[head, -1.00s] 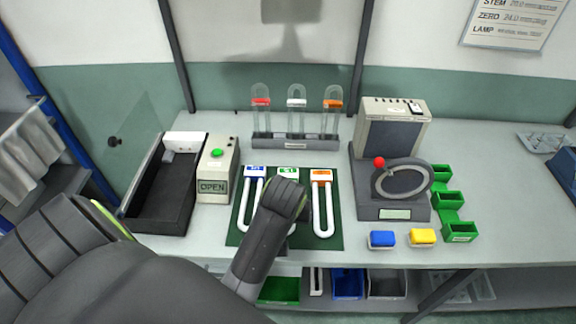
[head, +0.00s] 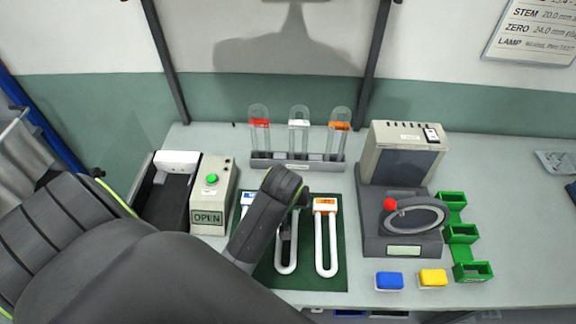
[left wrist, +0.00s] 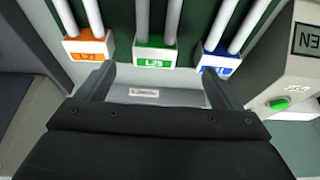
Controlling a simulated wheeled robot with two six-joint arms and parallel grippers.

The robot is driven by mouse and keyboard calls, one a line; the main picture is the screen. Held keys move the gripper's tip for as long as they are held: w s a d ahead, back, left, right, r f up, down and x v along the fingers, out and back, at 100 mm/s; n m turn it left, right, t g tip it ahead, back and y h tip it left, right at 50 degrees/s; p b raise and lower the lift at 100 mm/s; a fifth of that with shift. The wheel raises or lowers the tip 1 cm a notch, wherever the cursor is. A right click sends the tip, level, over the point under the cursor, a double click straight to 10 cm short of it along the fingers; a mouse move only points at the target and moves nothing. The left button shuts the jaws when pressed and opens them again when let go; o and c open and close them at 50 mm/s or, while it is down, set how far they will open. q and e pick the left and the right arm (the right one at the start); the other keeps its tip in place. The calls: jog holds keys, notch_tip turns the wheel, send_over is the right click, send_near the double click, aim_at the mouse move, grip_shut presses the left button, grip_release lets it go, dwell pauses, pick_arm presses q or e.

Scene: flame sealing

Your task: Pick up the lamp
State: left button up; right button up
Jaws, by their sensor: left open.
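Three U-shaped white tube lamps lie side by side on a dark green mat (head: 335,284). The orange-capped lamp (head: 326,208) is on the right in the head view and on the left in the left wrist view (left wrist: 88,46). The green-capped lamp (left wrist: 155,52) is in the middle; in the head view my arm hides its cap and only its lower bend (head: 286,269) shows. The blue-capped lamp (head: 247,198) is partly behind my arm and also shows in the left wrist view (left wrist: 219,61). My left gripper (left wrist: 158,80) is open, its fingers spread either side of the green cap, nothing held.
A box with a green button (head: 212,179) is at left. A grey device with a ring and red knob (head: 390,204) stands at right, with blue (head: 389,279) and yellow (head: 433,278) blocks before it.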

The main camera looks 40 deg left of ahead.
pick_arm(q)
jog(key=x, duration=0.3)
jog(key=shift+w+f, duration=0.1)
jog(key=shift+f, duration=0.25)
jog(key=shift+w+a+f+p, duration=0.1)
jog(key=shift+w+f+p, duration=0.2)
jog(key=shift+f+p, duration=0.3)
jog(key=x, duration=0.1)
jog(key=p+x, duration=0.1)
jog(key=shift+w+f, duration=0.25)
jog(key=shift+f, duration=0.1)
jog(key=shift+w+f, duration=0.2)
jog(key=shift+f, duration=0.4)
pick_arm(e)
jog(key=shift+w+a+r, duration=0.25)
jog(key=shift+w+r, duration=0.25)
jog(key=shift+r, duration=0.1)
jog(key=shift+w+a+r, duration=0.2)
jog(key=shift+w+r, duration=0.3)
jog(key=shift+r, duration=0.1)
